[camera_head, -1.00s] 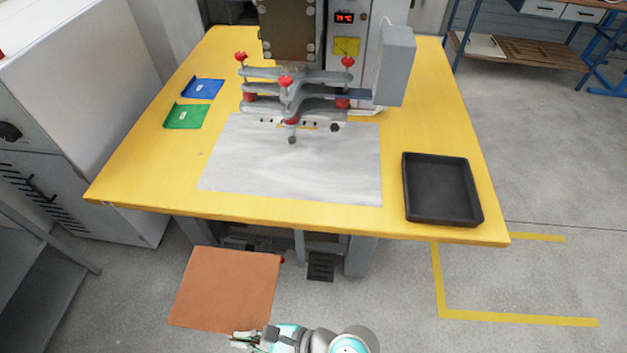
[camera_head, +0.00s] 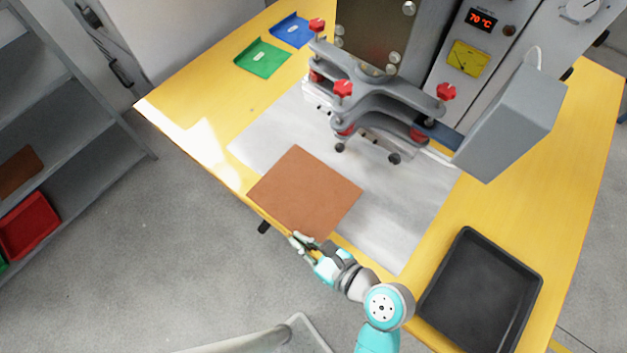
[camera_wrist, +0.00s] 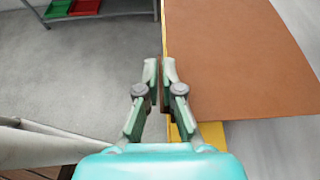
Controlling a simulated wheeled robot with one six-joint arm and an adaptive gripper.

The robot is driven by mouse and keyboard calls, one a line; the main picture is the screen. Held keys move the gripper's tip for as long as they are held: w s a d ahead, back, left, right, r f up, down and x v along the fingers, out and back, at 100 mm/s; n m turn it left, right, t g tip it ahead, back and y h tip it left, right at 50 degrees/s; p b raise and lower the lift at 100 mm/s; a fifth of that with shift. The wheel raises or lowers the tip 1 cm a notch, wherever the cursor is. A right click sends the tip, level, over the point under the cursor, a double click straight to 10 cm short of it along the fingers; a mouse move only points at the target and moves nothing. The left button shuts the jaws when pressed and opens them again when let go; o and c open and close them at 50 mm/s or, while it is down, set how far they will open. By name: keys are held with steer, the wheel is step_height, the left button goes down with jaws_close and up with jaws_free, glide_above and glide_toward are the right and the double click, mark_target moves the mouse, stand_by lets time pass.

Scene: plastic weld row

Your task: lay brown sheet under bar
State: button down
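The brown sheet (camera_head: 306,192) is held out flat over the front of the yellow table, above the edge of the grey-white metal plate (camera_head: 402,237). My gripper (camera_head: 301,241) is shut on the sheet's near edge. In the wrist view the fingertips (camera_wrist: 160,78) close on the edge of the sheet (camera_wrist: 235,60), which stretches away to the right. The press with its bar (camera_head: 375,120) stands behind the sheet, its grey arms and red knobs above the plate. The sheet's far edge is short of the bar. I cannot tell whether the sheet touches the plate.
A black tray (camera_head: 484,290) sits at the table's right front. Green (camera_head: 262,58) and blue (camera_head: 292,30) holders lie at the back left. A grey control box (camera_head: 515,115) juts out right of the bar. A shelf with a red bin (camera_head: 28,222) stands at the left.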

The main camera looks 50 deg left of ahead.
mark_target(347, 193)
steer(key=shift+w+a+f, duration=0.2)
steer(key=shift+w+f, duration=0.3)
steer(key=shift+w, duration=0.3)
steer(key=shift+w+a+f, duration=0.15)
steer(key=shift+w+f, duration=0.35)
steer(key=shift+w, duration=0.35)
steer(key=shift+w+a+f, duration=0.2)
steer(key=shift+w+f, duration=0.3)
steer(key=shift+w, duration=0.3)
steer(key=shift+w+a+f, duration=0.1)
steer(key=shift+w+a, duration=0.35)
steer(key=shift+w, duration=1.5)
steer(key=shift+w+a, duration=0.5)
steer(key=shift+w, duration=1.45)
steer(key=shift+w+a+f, duration=0.1)
steer(key=shift+w+a, duration=0.35)
steer(key=shift+w, duration=1.5)
steer(key=shift+s+f, duration=0.1)
steer(key=shift+f, duration=1.05)
steer(key=c, duration=1.2)
jaws_free()
steer(key=shift+c, duration=0.2)
steer(key=shift+d, duration=0.1)
steer(key=shift+r, duration=0.2)
